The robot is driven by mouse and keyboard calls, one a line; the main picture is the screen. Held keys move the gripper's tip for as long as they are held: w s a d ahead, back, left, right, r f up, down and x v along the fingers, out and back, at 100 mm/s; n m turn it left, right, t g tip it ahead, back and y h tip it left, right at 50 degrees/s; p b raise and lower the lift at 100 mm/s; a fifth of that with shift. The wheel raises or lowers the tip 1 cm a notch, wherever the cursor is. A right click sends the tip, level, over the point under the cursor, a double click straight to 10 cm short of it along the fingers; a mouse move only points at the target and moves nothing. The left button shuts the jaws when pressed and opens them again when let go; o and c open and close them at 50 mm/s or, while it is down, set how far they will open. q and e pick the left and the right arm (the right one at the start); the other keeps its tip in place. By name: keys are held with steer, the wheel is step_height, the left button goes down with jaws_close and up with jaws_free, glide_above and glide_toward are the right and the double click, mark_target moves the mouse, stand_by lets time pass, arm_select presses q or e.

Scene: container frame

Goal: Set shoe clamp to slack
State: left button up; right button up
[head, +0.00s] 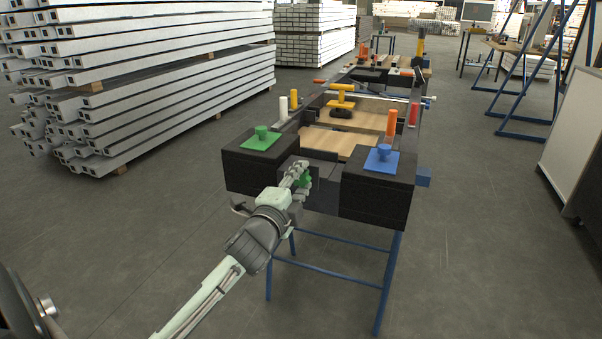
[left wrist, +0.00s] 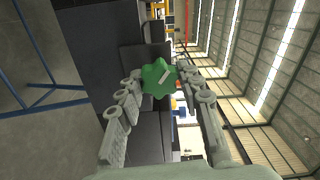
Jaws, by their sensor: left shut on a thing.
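A green star-shaped knob (head: 306,182) sits at the near end of the container frame, between two black blocks. In the head view my fingers cover part of the knob. Which fitting is the shoe clamp I cannot tell for sure. My right gripper is not in view.
The left black block (head: 240,175) carries a green-handled plate (head: 262,138); the right one (head: 372,204) carries a blue-handled plate (head: 382,160). A yellow handle (head: 342,95) and an orange post (head: 391,123) stand farther back. Blue legs (head: 386,285) hold the frame.

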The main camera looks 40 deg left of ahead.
arm_select(q)
steer(key=n+p, duration=0.1)
steer(key=n, duration=0.3)
steer(key=shift+r+p, duration=0.1)
steer(key=shift+p, duration=0.2)
steer(key=shift+n, duration=1.2)
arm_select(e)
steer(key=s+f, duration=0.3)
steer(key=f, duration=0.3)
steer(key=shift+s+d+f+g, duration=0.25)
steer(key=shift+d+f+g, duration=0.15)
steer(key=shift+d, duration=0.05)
arm_select(q)
steer(key=o, duration=1.2)
steer(key=shift+c, duration=0.2)
steer(key=v, duration=1.2)
